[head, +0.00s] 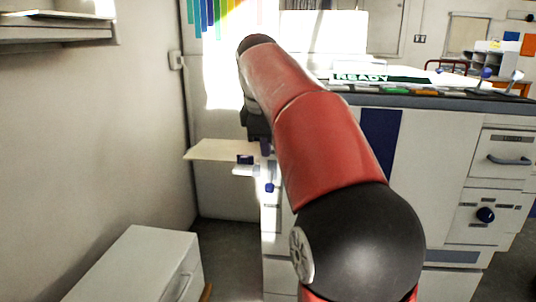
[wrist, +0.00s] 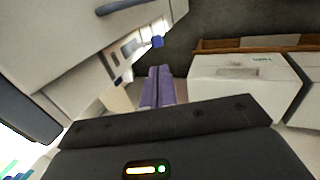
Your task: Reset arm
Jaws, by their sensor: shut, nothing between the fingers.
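My gripper (wrist: 158,88) shows in the wrist view with its two purple fingers side by side, shut and empty. In the head view my red and black arm reaches up and forward across the middle. Its end bends down beside the left end of the white machine (head: 430,150), and most of the gripper is hidden behind the arm.
A white side shelf (head: 222,150) sticks out left of the machine, close to my gripper. A low white cabinet (head: 135,265) stands at the lower left by the wall. A wall shelf (head: 55,30) is at the upper left. Dark floor (head: 225,240) shows between cabinet and machine.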

